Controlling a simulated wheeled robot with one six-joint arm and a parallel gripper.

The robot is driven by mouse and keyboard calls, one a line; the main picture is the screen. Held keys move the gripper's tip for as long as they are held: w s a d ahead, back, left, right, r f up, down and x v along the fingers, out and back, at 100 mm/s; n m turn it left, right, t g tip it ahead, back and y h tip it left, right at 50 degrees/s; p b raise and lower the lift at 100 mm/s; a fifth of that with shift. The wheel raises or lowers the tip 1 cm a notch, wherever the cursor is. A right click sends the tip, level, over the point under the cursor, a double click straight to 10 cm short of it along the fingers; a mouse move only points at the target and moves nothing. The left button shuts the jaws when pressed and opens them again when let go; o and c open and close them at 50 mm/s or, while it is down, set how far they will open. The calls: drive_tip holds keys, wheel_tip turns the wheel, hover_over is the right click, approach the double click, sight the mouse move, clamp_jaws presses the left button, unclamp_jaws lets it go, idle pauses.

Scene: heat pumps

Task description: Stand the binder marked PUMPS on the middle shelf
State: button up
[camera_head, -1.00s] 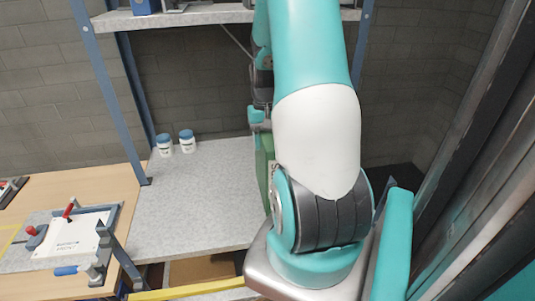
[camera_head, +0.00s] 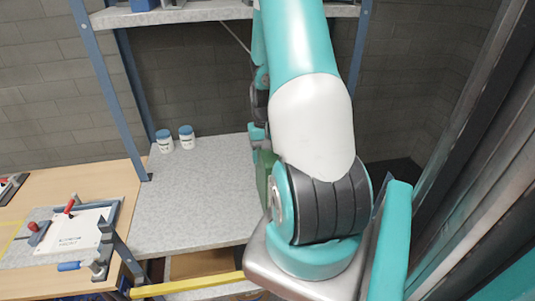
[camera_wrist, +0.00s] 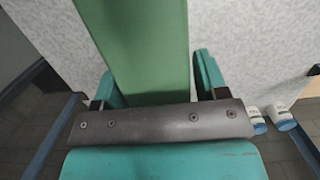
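A green binder (camera_wrist: 138,45) fills the space between the two teal fingers of my gripper (camera_wrist: 156,78) in the wrist view. The fingers lie close along both its sides, and my gripper appears shut on it. No PUMPS marking shows on the visible face. In the head view a narrow strip of the binder (camera_head: 262,182) shows below my gripper (camera_head: 257,137), over the grey speckled middle shelf (camera_head: 190,205). My arm hides most of both. I cannot tell whether the binder touches the shelf.
Two white jars with blue lids (camera_head: 176,139) stand at the shelf's back left. A blue upright (camera_head: 100,85) rises at the left, and an upper shelf (camera_head: 205,11) is above. A wooden bench (camera_head: 105,190) with a clamped plate (camera_head: 75,232) is at left.

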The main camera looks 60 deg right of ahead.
drive_tip(key=shift+o, duration=0.3)
drive_tip(key=shift+r, duration=0.15)
drive_tip(key=r+b, duration=0.1)
drive_tip(key=r, duration=0.3)
drive_tip(key=d+r+b, duration=0.1)
drive_tip(key=r, duration=0.3)
drive_tip(key=w+r+b, duration=0.1)
drive_tip(key=r, duration=0.3)
drive_tip(key=shift+d, duration=0.2)
drive_tip(key=shift+w+a, duration=0.25)
drive_tip(key=w+a+r+n+t, duration=0.1)
drive_tip(key=w+a+r+n, duration=0.15)
drive_tip(key=a, duration=0.55)
drive_tip(key=w+a+r+n, duration=0.15)
drive_tip(key=a+n, duration=0.25)
drive_tip(key=a, duration=0.4)
drive_tip(key=w+a+r+n+t, duration=0.1)
drive_tip(key=w+a+n, duration=0.15)
drive_tip(key=a, duration=0.65)
drive_tip(key=s+a+n+y, duration=0.1)
drive_tip(key=s+a+n, duration=0.3)
drive_tip(key=s+a, duration=0.2)
drive_tip(key=s+a+r+n+y, duration=0.1)
drive_tip(key=s+a+n, duration=0.3)
drive_tip(key=a, duration=0.7)
drive_tip(key=shift+s+a+r+g+y, duration=0.2)
drive_tip(key=shift+s+g+y, duration=0.2)
drive_tip(key=shift+s, duration=0.6)
